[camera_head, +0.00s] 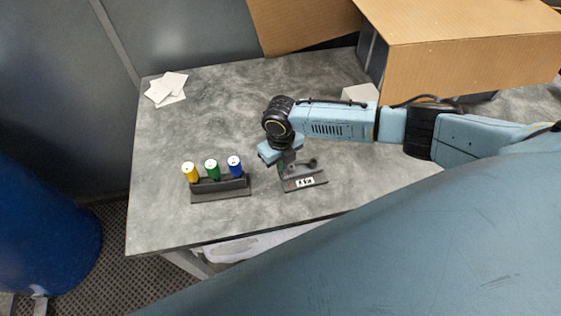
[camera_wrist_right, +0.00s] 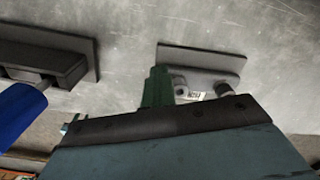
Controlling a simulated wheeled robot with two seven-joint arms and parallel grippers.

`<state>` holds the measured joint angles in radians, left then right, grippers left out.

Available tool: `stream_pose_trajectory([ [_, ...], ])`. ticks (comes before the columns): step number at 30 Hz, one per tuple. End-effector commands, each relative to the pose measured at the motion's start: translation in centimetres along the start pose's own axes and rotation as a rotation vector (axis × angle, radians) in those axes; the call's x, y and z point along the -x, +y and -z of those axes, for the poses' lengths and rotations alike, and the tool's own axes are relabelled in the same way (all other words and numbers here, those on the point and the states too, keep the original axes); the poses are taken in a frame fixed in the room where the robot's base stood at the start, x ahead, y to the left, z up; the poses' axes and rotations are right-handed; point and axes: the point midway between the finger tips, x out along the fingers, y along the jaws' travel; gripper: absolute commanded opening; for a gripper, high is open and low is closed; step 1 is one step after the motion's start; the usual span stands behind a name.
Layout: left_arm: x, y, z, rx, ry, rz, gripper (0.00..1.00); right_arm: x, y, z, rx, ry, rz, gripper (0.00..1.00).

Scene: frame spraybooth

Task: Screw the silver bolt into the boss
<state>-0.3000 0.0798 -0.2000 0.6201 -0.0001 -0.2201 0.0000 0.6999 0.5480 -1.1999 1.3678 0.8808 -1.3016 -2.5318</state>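A dark fixture plate (camera_head: 318,179) with a white label lies on the grey table. It also shows in the wrist view (camera_wrist_right: 205,58). A short grey cylinder with a hole in its end, which looks like a boss (camera_wrist_right: 180,84), stands on it close to the label. A darker round post (camera_wrist_right: 223,88) stands to its right; in the head view it is a dark knob (camera_head: 312,162). My right gripper (camera_head: 286,164) points down over the plate's left part. Its green finger (camera_wrist_right: 157,86) is beside the boss. I cannot make out a silver bolt or the finger gap. My left gripper is out of view.
A dark rack (camera_head: 222,189) left of the plate holds a yellow (camera_head: 190,173), a green (camera_head: 212,170) and a blue-handled tool (camera_head: 235,166). White cards (camera_head: 166,88) lie at the back left. A cardboard box (camera_head: 460,55) stands back right. The table's left is mostly clear.

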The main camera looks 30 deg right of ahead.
Motion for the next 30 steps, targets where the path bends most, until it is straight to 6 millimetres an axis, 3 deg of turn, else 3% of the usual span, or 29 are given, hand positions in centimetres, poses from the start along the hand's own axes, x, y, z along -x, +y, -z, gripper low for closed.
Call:
stream_pose_trajectory([
  [6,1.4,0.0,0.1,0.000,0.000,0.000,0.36,0.2,-0.7,-0.4,-0.273,0.002,-0.001,0.00],
  [17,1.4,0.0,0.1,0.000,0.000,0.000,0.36,0.0,-0.8,-0.5,-0.324,0.001,0.000,0.00],
  [25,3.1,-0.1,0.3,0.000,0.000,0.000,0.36,0.2,-1.7,-0.7,-0.640,0.003,0.000,0.00],
  [30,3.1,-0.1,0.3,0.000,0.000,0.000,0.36,0.0,-2.0,-0.7,-0.718,0.003,0.001,0.00],
])
